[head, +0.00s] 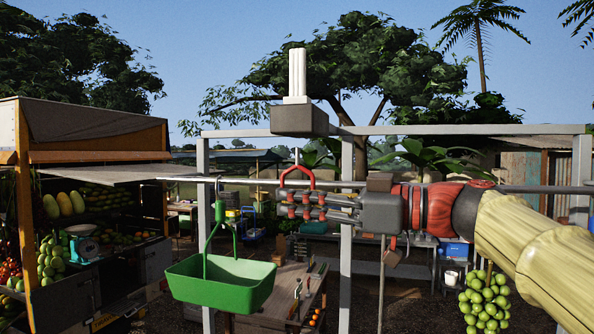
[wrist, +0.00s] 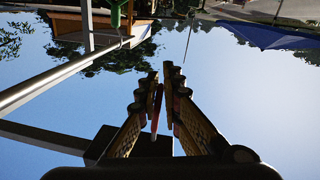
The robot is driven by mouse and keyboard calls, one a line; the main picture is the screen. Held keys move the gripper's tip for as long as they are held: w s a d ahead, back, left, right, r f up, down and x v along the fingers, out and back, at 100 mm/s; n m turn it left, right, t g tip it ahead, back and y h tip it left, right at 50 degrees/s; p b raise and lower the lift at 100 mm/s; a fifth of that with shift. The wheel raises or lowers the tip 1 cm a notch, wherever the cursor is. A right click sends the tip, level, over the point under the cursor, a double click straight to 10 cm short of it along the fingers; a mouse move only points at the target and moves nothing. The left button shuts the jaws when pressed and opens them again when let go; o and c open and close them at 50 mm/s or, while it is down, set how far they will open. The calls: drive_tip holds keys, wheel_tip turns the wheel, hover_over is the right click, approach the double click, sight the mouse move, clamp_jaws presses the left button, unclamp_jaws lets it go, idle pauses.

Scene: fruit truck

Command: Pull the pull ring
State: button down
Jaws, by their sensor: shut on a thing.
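The red pull ring (head: 297,166) hangs on a thin cord below a grey box (head: 299,120) with a white upright on top. My gripper (head: 286,204) reaches in from the right, its fingers pointing left, and is shut on the lower part of the ring. The ring's upper arch shows above the fingers; its lower part is hidden by them. In the wrist view the ring shows edge-on as a thin red strip (wrist: 156,110) between the two fingers (wrist: 161,80).
A green basket (head: 222,282) hangs from the horizontal rail at left, close to my fingertips. Grey posts (head: 346,260) and a top beam frame the area. A fruit stall (head: 80,220) stands at left. Green grapes (head: 486,300) hang below my arm.

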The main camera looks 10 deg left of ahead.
drive_tip(key=shift+r, duration=0.85)
drive_tip(key=c, duration=1)
unclamp_jaws()
drive_tip(key=shift+d, duration=0.1)
drive_tip(key=shift+s+d+b, duration=0.1)
drive_tip(key=shift+d+b, duration=0.2)
drive_tip(key=shift+d, duration=0.25)
drive_tip(key=d+b, duration=0.1)
drive_tip(key=d, duration=0.1)
drive_tip(key=s+d+b, duration=0.1)
drive_tip(key=d, duration=0.2)
drive_tip(key=shift+d+b, duration=0.35)
drive_tip(key=shift+b, duration=0.05)
